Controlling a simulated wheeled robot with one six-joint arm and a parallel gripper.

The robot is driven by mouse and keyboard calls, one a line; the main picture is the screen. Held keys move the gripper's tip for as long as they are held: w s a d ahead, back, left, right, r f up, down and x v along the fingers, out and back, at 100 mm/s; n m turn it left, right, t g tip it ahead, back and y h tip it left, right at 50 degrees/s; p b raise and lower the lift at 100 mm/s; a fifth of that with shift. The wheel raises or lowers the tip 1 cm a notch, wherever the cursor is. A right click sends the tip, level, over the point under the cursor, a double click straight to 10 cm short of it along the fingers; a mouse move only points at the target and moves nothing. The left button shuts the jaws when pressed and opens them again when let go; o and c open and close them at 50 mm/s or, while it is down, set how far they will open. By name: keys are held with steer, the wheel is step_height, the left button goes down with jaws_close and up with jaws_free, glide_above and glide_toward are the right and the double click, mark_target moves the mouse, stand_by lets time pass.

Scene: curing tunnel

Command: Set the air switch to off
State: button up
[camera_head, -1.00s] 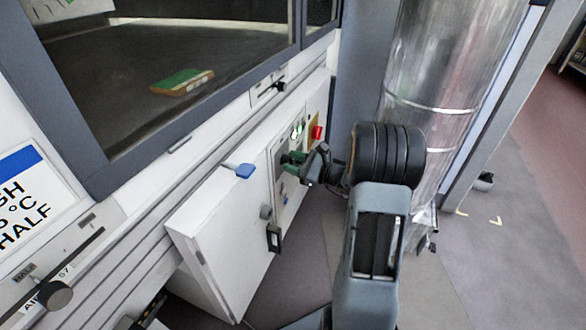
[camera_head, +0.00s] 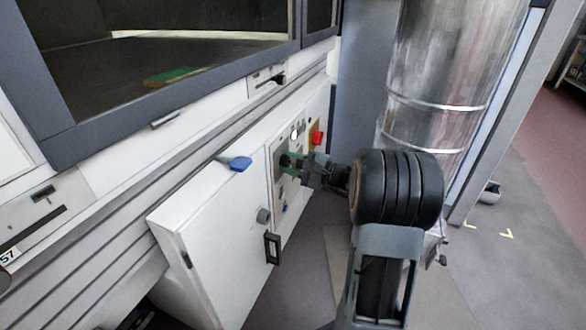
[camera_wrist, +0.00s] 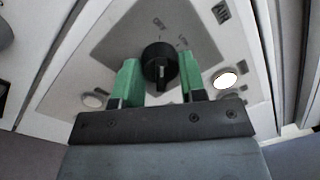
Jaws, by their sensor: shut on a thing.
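The air switch (camera_wrist: 158,58) is a round black knob on a grey plate, under a label reading AIR, with small OFF and LOW marks above it in the wrist view. My gripper (camera_wrist: 161,82) has green fingertips, one on each side of the knob, and is shut on it. I cannot tell for certain which mark the knob points to. In the head view my gripper (camera_head: 291,162) reaches the control panel from the right and hides most of the switch.
A red button (camera_head: 317,138) on yellow sits beyond the switch. A white lamp (camera_wrist: 225,80) is right of the knob in the wrist view. A blue handle (camera_head: 240,163) and a white cabinet door (camera_head: 215,240) are nearer. A metal duct (camera_head: 440,80) stands at the right.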

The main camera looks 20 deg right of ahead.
stand_by(0.4)
steer(key=o, duration=0.9)
steer(key=shift+o, duration=0.2)
steer(key=shift+s+d, duration=0.1)
steer(key=p+v, duration=0.3)
steer(key=v, duration=1)
steer(key=shift+s+d+p, duration=0.2)
steer(key=shift+d+p, duration=0.05)
steer(key=shift+p, duration=0.05)
